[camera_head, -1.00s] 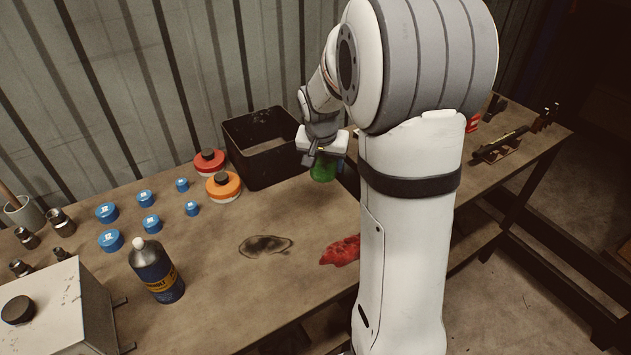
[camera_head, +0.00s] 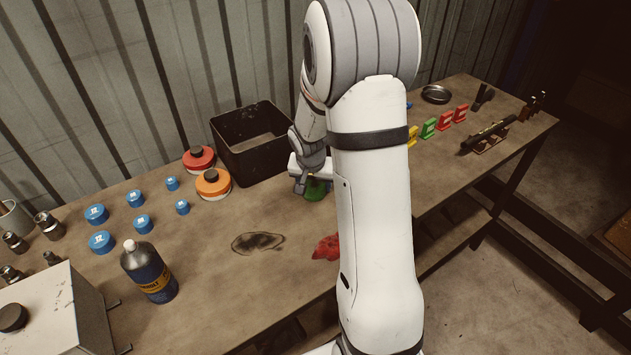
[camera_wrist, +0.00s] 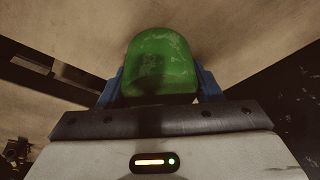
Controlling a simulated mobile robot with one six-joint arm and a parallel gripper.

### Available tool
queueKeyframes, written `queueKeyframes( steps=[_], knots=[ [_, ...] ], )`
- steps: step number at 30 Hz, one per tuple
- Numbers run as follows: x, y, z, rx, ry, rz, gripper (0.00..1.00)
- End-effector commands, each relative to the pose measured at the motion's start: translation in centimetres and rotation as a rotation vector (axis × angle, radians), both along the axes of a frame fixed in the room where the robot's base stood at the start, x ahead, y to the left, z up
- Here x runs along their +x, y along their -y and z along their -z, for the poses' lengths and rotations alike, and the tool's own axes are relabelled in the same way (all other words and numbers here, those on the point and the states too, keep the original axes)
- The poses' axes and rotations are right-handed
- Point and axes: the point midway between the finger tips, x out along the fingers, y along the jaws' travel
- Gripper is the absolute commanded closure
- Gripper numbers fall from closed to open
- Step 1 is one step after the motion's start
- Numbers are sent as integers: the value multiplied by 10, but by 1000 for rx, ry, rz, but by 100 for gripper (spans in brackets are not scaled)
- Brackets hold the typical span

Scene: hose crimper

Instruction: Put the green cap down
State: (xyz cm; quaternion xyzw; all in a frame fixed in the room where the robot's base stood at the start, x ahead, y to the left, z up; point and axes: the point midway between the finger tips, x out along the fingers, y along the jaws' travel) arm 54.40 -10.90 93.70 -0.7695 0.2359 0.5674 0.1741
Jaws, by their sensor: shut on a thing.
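The green cap (camera_head: 315,189) is held at the end of my arm, just right of the black bin and above or near the bench top; my arm hides part of it. In the wrist view the green cap (camera_wrist: 163,62) sits between two blue fingertips, its surface scuffed. My gripper (camera_wrist: 160,92) is shut on it. In the head view my gripper (camera_head: 312,180) is partly covered by my arm. I cannot tell whether the cap touches the bench.
The black bin (camera_head: 226,158) stands behind left. Orange (camera_head: 213,184) and red (camera_head: 198,158) lidded tins and several blue caps lie left. A red rag (camera_head: 326,247) and a dark stain (camera_head: 257,243) are in front. Coloured blocks (camera_head: 429,127) stand right. Bare bench (camera_head: 205,275) lies in front.

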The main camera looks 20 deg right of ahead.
Motion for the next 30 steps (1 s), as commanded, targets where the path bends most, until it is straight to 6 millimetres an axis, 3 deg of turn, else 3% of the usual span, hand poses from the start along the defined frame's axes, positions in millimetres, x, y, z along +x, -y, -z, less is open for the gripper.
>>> queueKeyframes(
  steps=[6,7,14,25,30],
  knots=[
    [0,0,4,0,0,0,62],
    [0,0,3,0,0,0,39],
    [0,0,2,0,0,0,20],
    [0,0,-4,0,0,-1,19],
    [-6,-5,-28,-1,5,-1,19]
  ],
)
